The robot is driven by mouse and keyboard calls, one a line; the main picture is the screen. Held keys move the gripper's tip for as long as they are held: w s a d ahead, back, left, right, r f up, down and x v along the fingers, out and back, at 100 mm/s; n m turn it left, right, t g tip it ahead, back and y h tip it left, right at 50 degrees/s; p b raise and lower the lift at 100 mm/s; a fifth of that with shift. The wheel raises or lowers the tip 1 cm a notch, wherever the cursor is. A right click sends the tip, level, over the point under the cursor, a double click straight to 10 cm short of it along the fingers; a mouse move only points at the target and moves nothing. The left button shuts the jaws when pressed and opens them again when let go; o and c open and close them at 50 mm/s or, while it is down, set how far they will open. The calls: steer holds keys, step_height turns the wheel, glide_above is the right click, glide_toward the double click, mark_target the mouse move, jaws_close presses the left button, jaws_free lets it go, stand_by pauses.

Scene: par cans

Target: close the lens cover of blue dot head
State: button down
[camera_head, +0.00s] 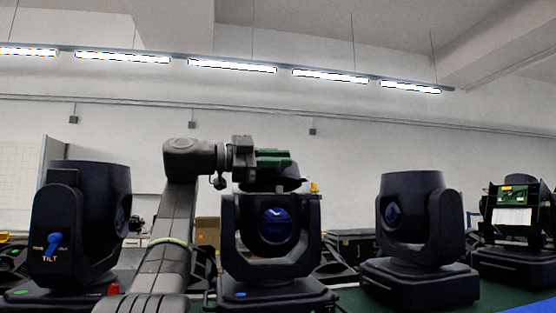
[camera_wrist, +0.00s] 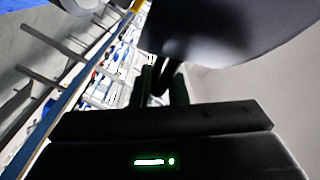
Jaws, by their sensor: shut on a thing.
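The blue dot head (camera_head: 272,262) stands in the middle of the body view, with a blue dot (camera_head: 240,294) on its base and its round lens (camera_head: 276,226) showing. Its dark lens cover (camera_head: 276,184) stands up above the lens, raised and clear of the glass. My gripper (camera_head: 284,160) is over the top of this head, at the cover. In the wrist view my gripper (camera_wrist: 162,85) is shut on a thin dark part, seemingly the cover's tab. A large dark rounded surface fills the top there; I cannot tell whether it is cover or housing.
A head with a TILT lever (camera_head: 54,242) and a green dot (camera_head: 22,292) stands at the left. Another dark head (camera_head: 408,226) stands to the right, and one with a green board (camera_head: 514,196) at the far right. Open air lies above the heads.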

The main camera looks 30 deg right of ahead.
steer(key=shift+w, duration=0.15)
steer(key=c, duration=1.5)
jaws_free()
steer(key=shift+w+f, duration=0.1)
steer(key=v, duration=0.7)
steer(key=shift+a+p, duration=0.2)
steer(key=shift+p, duration=0.15)
